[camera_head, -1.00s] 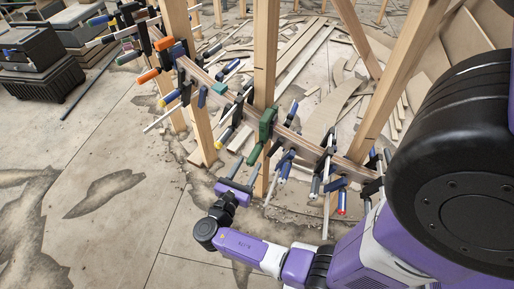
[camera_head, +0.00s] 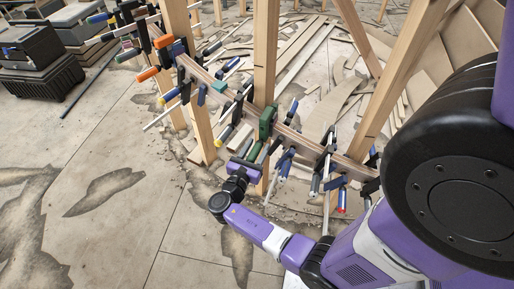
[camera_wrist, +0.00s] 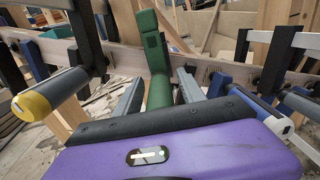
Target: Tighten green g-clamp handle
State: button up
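The green g-clamp (camera_head: 267,121) is fixed on the curved wooden strip beside an upright post. It also shows in the wrist view (camera_wrist: 153,45), its body rising ahead of my gripper. Its green handle (camera_wrist: 160,93) hangs down toward my gripper. My gripper (camera_wrist: 158,78) is open, with one grey finger on each side of the handle and gaps visible between them. In the head view my gripper (camera_head: 246,162) is just below and left of the green clamp. The handle's near end is hidden behind the gripper's dark edge.
A clamp with a yellow-ended handle (camera_wrist: 50,95) is close on the left in the wrist view. A blue-handled clamp (camera_wrist: 262,108) is close on the right. More clamps line the wooden strip (camera_head: 220,88). Open concrete floor (camera_head: 100,225) lies in front.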

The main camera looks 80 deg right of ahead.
grip_shut()
